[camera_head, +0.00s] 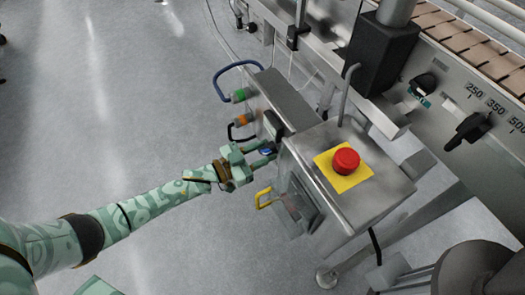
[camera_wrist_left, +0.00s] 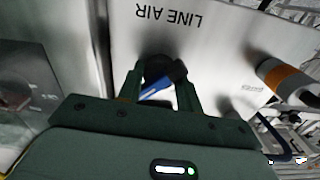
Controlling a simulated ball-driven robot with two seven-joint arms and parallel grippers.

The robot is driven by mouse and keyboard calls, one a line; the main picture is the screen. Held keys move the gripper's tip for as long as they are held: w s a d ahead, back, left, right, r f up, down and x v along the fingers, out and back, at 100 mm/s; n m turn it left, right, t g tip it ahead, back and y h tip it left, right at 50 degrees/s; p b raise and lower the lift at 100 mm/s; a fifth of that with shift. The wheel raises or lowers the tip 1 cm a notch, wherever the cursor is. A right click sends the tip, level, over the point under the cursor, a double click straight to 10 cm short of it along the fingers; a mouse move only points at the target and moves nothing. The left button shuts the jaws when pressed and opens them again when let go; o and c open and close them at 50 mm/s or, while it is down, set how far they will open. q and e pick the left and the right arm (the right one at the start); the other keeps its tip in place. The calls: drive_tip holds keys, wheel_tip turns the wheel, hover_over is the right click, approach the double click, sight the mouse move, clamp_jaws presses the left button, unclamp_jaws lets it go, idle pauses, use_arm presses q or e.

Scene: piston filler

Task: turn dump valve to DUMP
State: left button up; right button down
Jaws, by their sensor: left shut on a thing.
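A valve with a blue handle (camera_head: 267,151) sits on the side panel of the steel control box. In the left wrist view its blue handle (camera_wrist_left: 157,90) lies slanted in front of a dark round body. The upside-down label LINE AIR (camera_wrist_left: 168,14) is on the panel by it. My left gripper (camera_head: 264,152) reaches the panel from the left. In the left wrist view the fingers of my left gripper (camera_wrist_left: 160,84) stand on either side of the blue handle and are shut on it. No DUMP marking is readable. My right gripper is not in view.
A red emergency button (camera_head: 346,160) on a yellow plate tops the control box. Green (camera_head: 240,95) and orange (camera_head: 243,119) fittings stick out beside the valve. A yellow handle (camera_head: 264,198) is close below my gripper. Open floor (camera_head: 130,110) lies to the left.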

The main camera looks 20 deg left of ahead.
use_arm(q)
drive_tip(key=shift+r+n+p, duration=0.1)
drive_tip(key=shift+n+p, duration=0.3)
drive_tip(key=shift+n, duration=0.5)
drive_tip(key=n+p, duration=0.1)
drive_tip(key=n, duration=0.2)
drive_tip(key=shift+n, duration=0.3)
drive_tip(key=n, duration=0.2)
drive_tip(key=shift+n, duration=0.3)
drive_tip(key=shift+n+p, duration=0.35)
drive_tip(key=shift+n, duration=1.45)
drive_tip(key=n, duration=0.3)
drive_tip(key=shift+n, duration=1.2)
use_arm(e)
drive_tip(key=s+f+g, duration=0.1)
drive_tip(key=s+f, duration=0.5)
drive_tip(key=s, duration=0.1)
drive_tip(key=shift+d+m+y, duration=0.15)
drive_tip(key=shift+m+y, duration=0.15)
use_arm(q)
drive_tip(key=shift+n, duration=0.4)
